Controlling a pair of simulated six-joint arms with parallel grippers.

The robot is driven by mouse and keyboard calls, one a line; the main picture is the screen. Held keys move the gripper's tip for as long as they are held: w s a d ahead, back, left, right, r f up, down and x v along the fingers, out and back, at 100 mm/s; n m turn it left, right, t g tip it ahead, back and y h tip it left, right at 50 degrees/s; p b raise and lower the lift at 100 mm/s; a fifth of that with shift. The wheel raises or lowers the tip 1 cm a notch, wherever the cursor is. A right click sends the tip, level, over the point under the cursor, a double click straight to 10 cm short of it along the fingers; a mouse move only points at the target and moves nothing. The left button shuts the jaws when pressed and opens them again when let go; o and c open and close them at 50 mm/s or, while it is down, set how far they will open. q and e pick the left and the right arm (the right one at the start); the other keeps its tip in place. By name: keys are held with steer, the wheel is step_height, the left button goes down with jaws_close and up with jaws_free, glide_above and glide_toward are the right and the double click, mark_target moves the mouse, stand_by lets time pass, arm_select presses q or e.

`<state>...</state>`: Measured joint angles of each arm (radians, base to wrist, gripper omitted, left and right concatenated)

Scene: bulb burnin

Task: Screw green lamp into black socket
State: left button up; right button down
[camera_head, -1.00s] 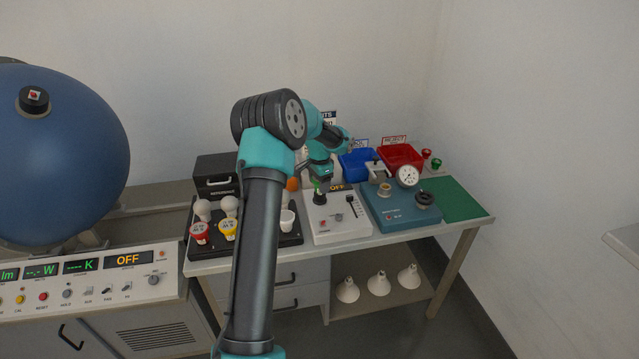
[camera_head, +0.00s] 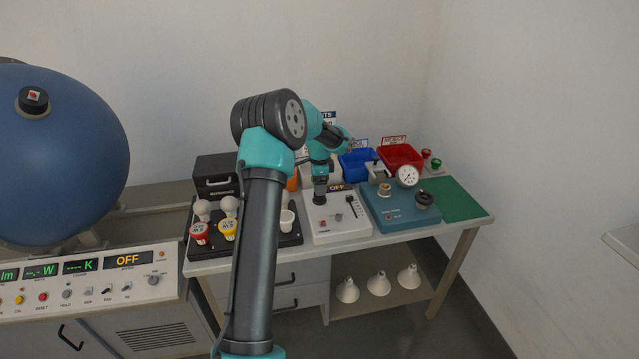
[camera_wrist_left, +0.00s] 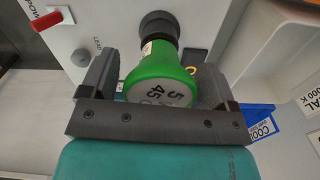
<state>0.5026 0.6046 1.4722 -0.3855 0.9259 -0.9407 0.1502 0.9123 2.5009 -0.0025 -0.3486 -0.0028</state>
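The green lamp (camera_wrist_left: 160,72) has a pale grey face with printed numbers turned to the camera in the left wrist view. Its narrow neck points at the black socket (camera_wrist_left: 158,26) and appears to meet it; how far it is screwed in is hidden. In the head view the black socket (camera_head: 319,198) stands on the white box, and my gripper hides the lamp. My left gripper (camera_head: 320,184) is right above the socket. In the wrist view its two fingers (camera_wrist_left: 157,82) lie on both sides of the lamp, with no clear gap. My right gripper is not in view.
A blue tester (camera_head: 402,212) with a gauge stands right. Blue (camera_head: 357,165) and red (camera_head: 401,157) bins are behind; a green mat (camera_head: 459,198) is clear.

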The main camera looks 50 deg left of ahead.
arm_select(q)
steer(key=n, duration=2.3)
stand_by(0.5)
